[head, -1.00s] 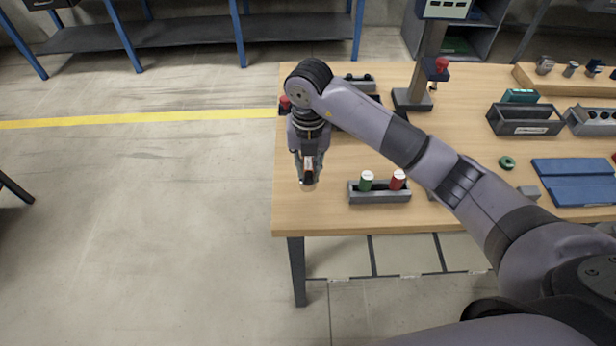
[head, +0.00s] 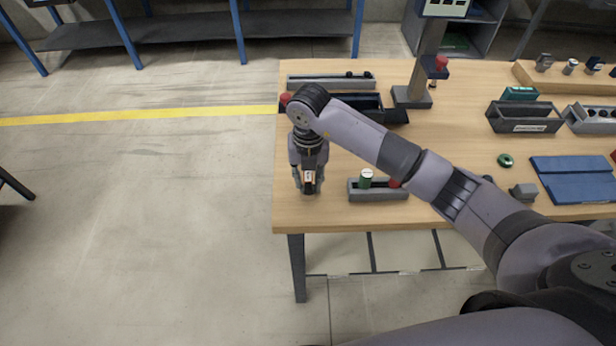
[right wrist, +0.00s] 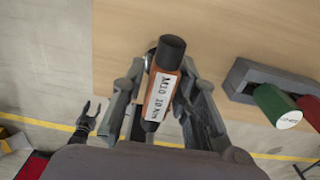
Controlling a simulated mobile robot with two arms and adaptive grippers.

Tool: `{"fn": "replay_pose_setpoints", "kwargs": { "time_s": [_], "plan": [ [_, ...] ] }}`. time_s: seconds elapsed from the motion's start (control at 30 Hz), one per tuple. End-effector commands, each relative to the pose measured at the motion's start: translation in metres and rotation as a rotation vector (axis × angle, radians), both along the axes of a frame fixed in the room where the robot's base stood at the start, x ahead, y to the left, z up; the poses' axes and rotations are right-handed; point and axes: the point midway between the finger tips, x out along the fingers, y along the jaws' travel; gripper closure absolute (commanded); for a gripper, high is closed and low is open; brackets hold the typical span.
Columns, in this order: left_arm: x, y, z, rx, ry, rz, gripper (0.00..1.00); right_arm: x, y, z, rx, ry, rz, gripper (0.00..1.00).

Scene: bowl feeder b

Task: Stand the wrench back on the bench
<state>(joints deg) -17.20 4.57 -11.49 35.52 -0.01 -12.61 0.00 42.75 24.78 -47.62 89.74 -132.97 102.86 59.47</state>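The wrench (right wrist: 161,95) has an orange-brown body with a white printed label and a dark end. My right gripper (right wrist: 165,72) has its fingers on both sides of it and appears shut on it. In the head view, the wrench (head: 309,177) shows below the wrist in my right gripper (head: 308,184), low over the near left corner of the bench (head: 340,216). I cannot tell whether its lower end touches the wood. My left gripper (right wrist: 86,118) shows small in the right wrist view, fingers apart and empty, over the floor; it is outside the head view.
A grey holder (head: 378,195) with a green cylinder (head: 366,178) and a partly hidden red one stands close right of my right gripper. A dark tray (head: 362,104) and a grey tray (head: 330,81) lie behind. The bench's left edge is close.

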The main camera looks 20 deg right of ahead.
Motion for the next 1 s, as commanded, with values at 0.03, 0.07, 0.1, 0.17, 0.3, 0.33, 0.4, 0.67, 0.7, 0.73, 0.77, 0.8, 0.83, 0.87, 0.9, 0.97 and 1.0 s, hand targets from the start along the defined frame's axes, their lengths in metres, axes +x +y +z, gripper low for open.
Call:
{"fn": "replay_pose_setpoints", "kwargs": {
  "time_s": [0.03,0.07,0.1,0.17,0.3,0.33,0.4,0.67,0.7,0.73,0.77,0.8,0.83,0.87,0.9,0.97,1.0],
  "plan": [
    [0.000,0.000,0.000,0.000,0.000,0.000,0.60,0.000,0.000,0.000,0.000,0.000,0.000,0.67],
    [0.000,0.000,0.000,0.000,0.000,0.000,0.60,0.000,0.000,0.000,0.000,0.000,0.000,0.65],
    [0.000,0.000,0.000,0.000,0.000,0.000,0.60,0.000,0.000,0.000,0.000,0.000,0.000,0.63],
    [0.000,0.000,0.000,0.000,0.000,0.000,0.60,0.000,0.000,0.000,0.000,0.000,0.000,0.63],
    [0.000,0.000,0.000,0.001,0.000,0.001,0.60,0.000,0.000,0.000,0.000,0.000,0.000,0.63],
    [0.000,0.000,0.000,0.001,0.000,0.001,0.60,0.000,0.000,0.000,0.000,0.000,0.000,0.63],
    [0.000,0.001,0.001,0.001,-0.001,0.001,0.60,0.000,0.000,0.001,0.000,0.000,0.000,0.63],
    [0.001,0.001,-0.011,0.001,-0.001,0.001,0.60,0.002,0.000,0.032,0.001,-0.007,0.001,0.63],
    [0.001,0.001,-0.014,0.001,-0.001,0.001,0.60,0.002,0.000,0.041,0.001,-0.008,0.001,0.63],
    [0.001,0.001,-0.016,0.001,-0.001,0.001,0.60,0.002,0.000,0.048,0.001,-0.008,0.002,0.63],
    [0.001,0.001,-0.019,0.001,-0.001,0.001,0.60,0.002,0.000,0.055,0.000,-0.007,0.002,0.63],
    [0.001,0.001,-0.021,0.001,-0.001,0.001,0.60,0.002,0.000,0.064,0.001,-0.008,0.001,0.63],
    [0.001,0.001,-0.023,0.001,-0.001,0.001,0.60,0.002,0.000,0.071,0.001,-0.008,0.002,0.63],
    [0.001,0.001,-0.025,0.001,-0.001,0.001,0.60,0.002,-0.001,0.078,0.000,-0.007,0.001,0.63],
    [0.001,0.001,-0.024,0.001,-0.001,0.001,0.60,0.002,-0.001,0.088,-0.001,-0.006,0.000,0.63],
    [0.001,0.001,-0.026,0.001,-0.001,0.001,0.60,0.001,-0.001,0.099,-0.001,-0.006,0.000,0.63],
    [0.001,0.001,-0.025,0.001,-0.001,0.001,0.60,0.001,-0.002,0.105,-0.001,-0.005,0.000,0.63]
  ]
}}
